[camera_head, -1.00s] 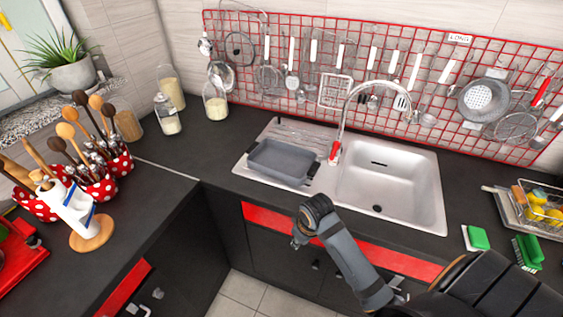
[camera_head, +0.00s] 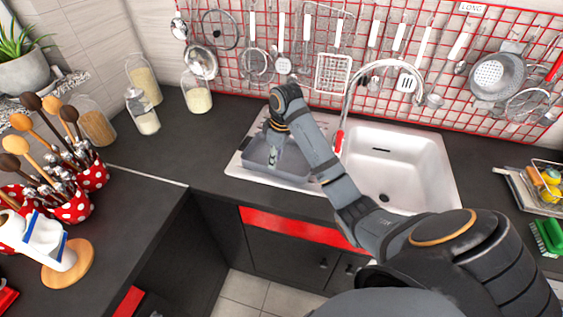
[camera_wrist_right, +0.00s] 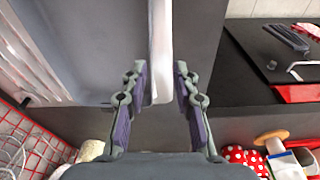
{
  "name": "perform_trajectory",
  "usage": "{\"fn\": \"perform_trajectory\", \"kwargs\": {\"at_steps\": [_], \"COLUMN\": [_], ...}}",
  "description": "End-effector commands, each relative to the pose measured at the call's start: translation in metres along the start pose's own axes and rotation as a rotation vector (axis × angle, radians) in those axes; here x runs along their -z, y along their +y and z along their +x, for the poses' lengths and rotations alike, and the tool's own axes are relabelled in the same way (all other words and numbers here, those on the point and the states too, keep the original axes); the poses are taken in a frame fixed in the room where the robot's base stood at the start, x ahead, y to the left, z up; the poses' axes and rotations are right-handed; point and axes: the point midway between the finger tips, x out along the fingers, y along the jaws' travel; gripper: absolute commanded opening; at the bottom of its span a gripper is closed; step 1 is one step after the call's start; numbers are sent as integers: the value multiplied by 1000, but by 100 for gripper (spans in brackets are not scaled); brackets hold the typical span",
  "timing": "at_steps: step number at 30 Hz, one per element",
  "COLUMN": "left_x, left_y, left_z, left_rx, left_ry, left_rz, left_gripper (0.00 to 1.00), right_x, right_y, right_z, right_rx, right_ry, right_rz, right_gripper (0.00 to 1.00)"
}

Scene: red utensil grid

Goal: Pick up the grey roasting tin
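The grey roasting tin (camera_head: 294,163) sits on the drainboard left of the sink bowl in the head view. My right arm reaches over it and hides part of it. My right gripper (camera_head: 272,162) points down at the tin's left part. In the right wrist view, the open fingers of this gripper (camera_wrist_right: 160,72) stand on either side of a pale upright edge, which looks like the rim of the tin (camera_wrist_right: 160,40). Small gaps seem to show beside the edge, so the fingers do not look closed on it. My left gripper is not in view.
The sink (camera_head: 405,160) and its curved tap (camera_head: 347,110) are right of the tin. Glass jars (camera_head: 196,97) stand behind left. A red grid (camera_head: 235,85) with hanging utensils is behind. Spotted utensil pots (camera_head: 92,176) are at left. The dark counter (camera_head: 180,150) left of the sink is clear.

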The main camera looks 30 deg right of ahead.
Motion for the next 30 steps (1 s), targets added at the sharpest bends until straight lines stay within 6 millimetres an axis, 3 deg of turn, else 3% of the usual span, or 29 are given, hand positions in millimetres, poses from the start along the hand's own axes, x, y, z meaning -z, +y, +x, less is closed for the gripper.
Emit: {"fn": "perform_trajectory", "kwargs": {"at_steps": [1,3,9,11,13,21,26,30], "left_x": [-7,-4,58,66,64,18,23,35], "left_y": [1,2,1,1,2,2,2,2], "left_z": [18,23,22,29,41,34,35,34], "left_rx": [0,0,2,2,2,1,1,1], "left_ry": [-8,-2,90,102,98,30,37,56], "left_rz": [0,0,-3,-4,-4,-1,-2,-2], "left_gripper": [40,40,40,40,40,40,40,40], "right_x": [-1,0,0,0,0,2,2,2], "right_y": [0,0,1,1,3,6,6,6], "right_z": [18,23,24,31,42,72,72,72], "right_rx": [0,-1,-1,-1,-1,0,-1,-1], "right_ry": [1,2,1,1,1,1,1,1], "right_rz": [0,0,0,1,0,0,0,0], "right_gripper": [29,29,29,29,29,29,28,9]}}
